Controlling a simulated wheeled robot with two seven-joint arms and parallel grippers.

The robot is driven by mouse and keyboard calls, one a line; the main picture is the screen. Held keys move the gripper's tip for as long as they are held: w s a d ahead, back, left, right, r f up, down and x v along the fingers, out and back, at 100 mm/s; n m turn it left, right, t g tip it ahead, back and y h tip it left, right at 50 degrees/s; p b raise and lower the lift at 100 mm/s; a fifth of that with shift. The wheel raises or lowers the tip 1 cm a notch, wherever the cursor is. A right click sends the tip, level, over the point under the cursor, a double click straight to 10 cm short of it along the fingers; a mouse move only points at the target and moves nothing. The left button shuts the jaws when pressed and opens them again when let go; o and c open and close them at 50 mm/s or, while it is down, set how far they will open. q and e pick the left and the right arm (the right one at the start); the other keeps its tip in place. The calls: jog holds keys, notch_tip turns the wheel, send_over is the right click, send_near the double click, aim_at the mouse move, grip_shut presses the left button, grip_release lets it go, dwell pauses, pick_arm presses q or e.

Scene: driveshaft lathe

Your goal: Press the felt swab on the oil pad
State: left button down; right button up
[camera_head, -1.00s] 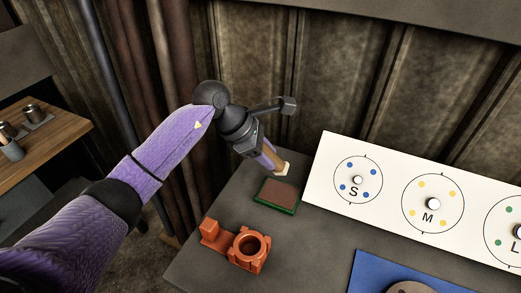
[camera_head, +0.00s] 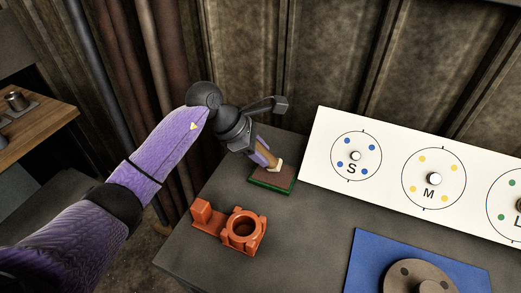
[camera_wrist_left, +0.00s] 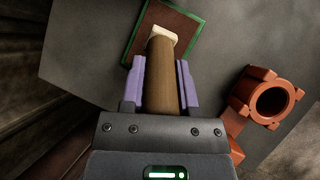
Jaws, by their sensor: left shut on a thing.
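My left gripper (camera_head: 262,155) is shut on the felt swab, with its purple fingers on either side of the brown wooden handle (camera_wrist_left: 163,80). The swab's pale felt tip (camera_head: 276,165) is over the oil pad (camera_head: 285,180), a brown square with a green rim. In the left wrist view the felt tip (camera_wrist_left: 166,36) overlaps the pad (camera_wrist_left: 185,22). I cannot tell for sure whether the felt touches the pad. My right gripper is not in view.
An orange ring-shaped holder (camera_head: 243,230) stands on the grey table (camera_head: 300,225) in front of the pad. A white board (camera_head: 393,170) marked S, M and L is to the right. A blue mat (camera_head: 370,270) bears a round grey-brown part (camera_head: 422,276).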

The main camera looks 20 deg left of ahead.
aim_at(260, 144)
pick_arm(q)
jog(key=shift+f+b, duration=0.65)
jog(key=shift+f, duration=0.05)
dwell(1.5)
jog(key=shift+r, duration=0.1)
notch_tip(260, 144, up, 7)
jog(key=p, duration=0.5)
dwell(0.5)
jog(key=s+d+m+g, duration=0.5)
jog(key=s+m+g, duration=0.1)
jog(key=m, duration=0.5)
jog(key=s+a+r+m+g+y, duration=0.2)
jog(key=s+a+m+g+y, duration=0.1)
jog(key=m, duration=0.6)
jog(key=shift+s+r+m+g+y+b, duration=0.15)
jog(key=shift+s+m+g+y+b, duration=0.4)
jog(key=shift+s, duration=0.7)
